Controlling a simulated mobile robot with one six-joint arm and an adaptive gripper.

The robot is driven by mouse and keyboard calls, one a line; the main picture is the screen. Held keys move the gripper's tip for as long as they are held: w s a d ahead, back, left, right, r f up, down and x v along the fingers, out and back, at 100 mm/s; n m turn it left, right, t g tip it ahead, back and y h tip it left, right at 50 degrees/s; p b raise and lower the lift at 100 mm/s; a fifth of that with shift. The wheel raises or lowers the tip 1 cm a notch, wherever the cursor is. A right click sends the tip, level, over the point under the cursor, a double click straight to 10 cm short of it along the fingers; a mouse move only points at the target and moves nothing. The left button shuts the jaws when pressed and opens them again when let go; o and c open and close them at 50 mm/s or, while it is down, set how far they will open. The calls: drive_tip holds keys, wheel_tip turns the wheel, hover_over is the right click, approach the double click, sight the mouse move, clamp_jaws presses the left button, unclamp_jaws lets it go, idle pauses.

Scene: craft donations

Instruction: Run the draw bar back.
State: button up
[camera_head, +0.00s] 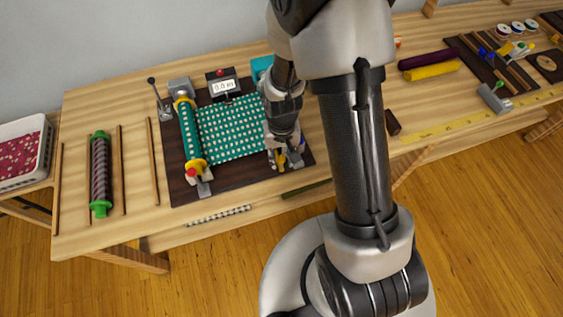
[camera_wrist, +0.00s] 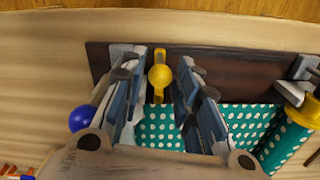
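Teal fabric with white dots (camera_head: 232,128) runs from a roll with yellow ends (camera_head: 190,130) rightward across a dark board (camera_head: 232,180). At its right edge, under my gripper (camera_head: 284,156), is a yellow handle (camera_head: 281,161), apparently part of the draw bar; the bar is mostly hidden. In the wrist view, my gripper (camera_wrist: 168,68) is open, its fingers on either side of the yellow handle (camera_wrist: 160,76), with a visible gap at the right. I cannot tell whether the left finger touches it. The dotted fabric (camera_wrist: 163,130) lies below the handle in that view.
A counter box (camera_head: 223,87) and a black-knobbed lever (camera_head: 154,88) stand behind and left of the board. A blue ball (camera_wrist: 83,118) sits left of the fingers. A striped roll with green ends (camera_head: 100,172) lies left. A yellow ruler (camera_head: 470,116) lies right.

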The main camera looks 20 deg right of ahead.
drive_tip(key=shift+f+b, duration=0.3)
drive_tip(key=shift+f, duration=1.25)
clamp_jaws()
